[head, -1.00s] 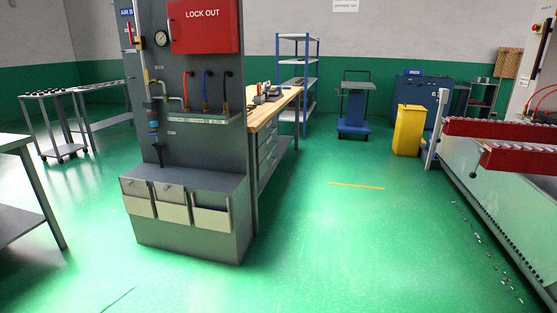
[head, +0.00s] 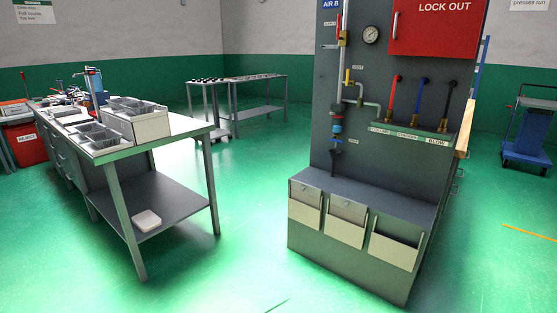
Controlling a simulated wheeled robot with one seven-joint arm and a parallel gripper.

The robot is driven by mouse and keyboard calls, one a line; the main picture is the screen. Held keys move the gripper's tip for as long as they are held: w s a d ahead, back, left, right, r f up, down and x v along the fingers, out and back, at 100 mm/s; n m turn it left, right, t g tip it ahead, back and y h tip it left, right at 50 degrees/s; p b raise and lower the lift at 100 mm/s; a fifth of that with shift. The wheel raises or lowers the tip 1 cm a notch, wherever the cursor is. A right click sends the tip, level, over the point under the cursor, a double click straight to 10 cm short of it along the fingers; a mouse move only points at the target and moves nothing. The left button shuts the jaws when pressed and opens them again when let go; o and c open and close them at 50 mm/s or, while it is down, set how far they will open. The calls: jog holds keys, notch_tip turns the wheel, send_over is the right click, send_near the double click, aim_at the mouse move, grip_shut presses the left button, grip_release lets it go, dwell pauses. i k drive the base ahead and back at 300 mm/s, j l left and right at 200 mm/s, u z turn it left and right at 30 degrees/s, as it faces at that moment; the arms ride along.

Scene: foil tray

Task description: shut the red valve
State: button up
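A grey air panel (head: 400,158) stands right of centre in the head view. On its upper left a small upright red handle (head: 338,22) sits by a brass fitting (head: 343,39) on the vertical pipe, in line with the pipe. A small yellow handle (head: 347,75) is lower on the same pipe. Red, blue and black hose-like parts, the red one (head: 394,90) leftmost, rise from brass fittings over a labelled ledge. The handles are too small to tell finer detail. My gripper is not in view.
A round gauge (head: 370,34) and a red LOCK OUT box (head: 437,27) are on the panel. Bins (head: 347,220) jut from its base. A workbench (head: 150,142) with trays stands at left. The green floor (head: 240,250) between bench and panel is clear.

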aim_at(338, 37)
jog(key=i+j, duration=0.1)
jog(key=i, duration=0.8)
jog(key=i+j+u, duration=0.1)
jog(key=i, duration=0.8)
jog(key=i+j+z, duration=0.2)
jog(key=i, duration=0.35)
jog(key=i+z, duration=0.2)
jog(key=i, duration=0.35)
